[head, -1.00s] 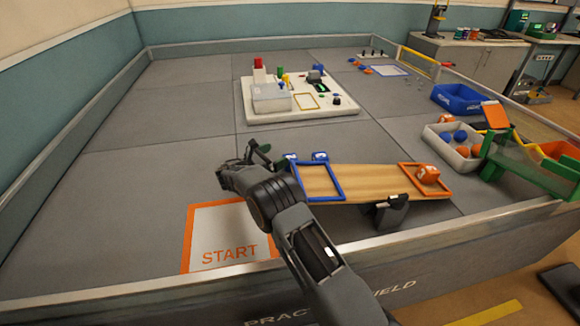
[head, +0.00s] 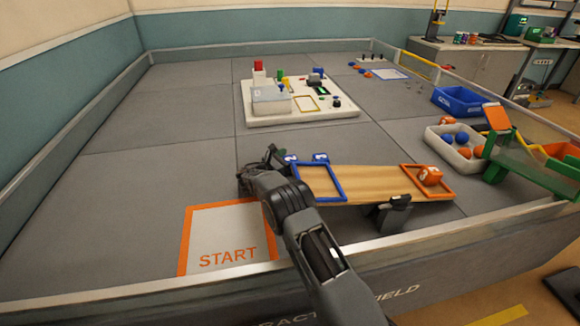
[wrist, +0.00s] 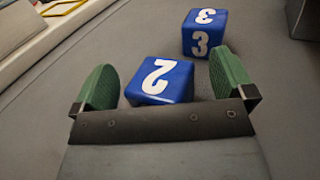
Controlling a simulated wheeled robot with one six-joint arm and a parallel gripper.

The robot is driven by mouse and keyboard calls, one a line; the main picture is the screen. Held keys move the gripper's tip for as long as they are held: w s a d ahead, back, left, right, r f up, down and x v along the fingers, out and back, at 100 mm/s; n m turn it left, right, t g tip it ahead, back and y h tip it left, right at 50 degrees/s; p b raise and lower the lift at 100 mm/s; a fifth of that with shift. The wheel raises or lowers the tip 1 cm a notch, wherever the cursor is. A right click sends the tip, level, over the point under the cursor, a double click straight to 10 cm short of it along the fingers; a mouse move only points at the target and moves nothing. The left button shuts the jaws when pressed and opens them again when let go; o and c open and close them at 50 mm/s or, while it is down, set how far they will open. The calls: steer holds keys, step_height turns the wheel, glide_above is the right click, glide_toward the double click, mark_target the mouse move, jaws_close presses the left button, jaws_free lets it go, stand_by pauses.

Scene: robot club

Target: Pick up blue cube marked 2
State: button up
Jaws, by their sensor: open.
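The blue cube marked 2 (wrist: 160,82) sits on the grey floor between the green fingers of my gripper (wrist: 164,76) in the wrist view. Its white 2 faces up, and its near side is partly hidden by the gripper's dark front edge. The fingers are open on either side, and I see no clear grip on it. In the head view, my gripper (head: 265,166) is low, just left of the cube marked 2 (head: 290,158). The blue cube marked 3 (wrist: 204,34) stands just beyond, near the right finger; it also shows in the head view (head: 320,158).
A white board (head: 300,118) with parts stands behind. Floor to the left is clear.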

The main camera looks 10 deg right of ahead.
steer(key=shift+w+d, duration=0.1)
steer(key=shift+d, duration=0.15)
steer(key=c, duration=0.9)
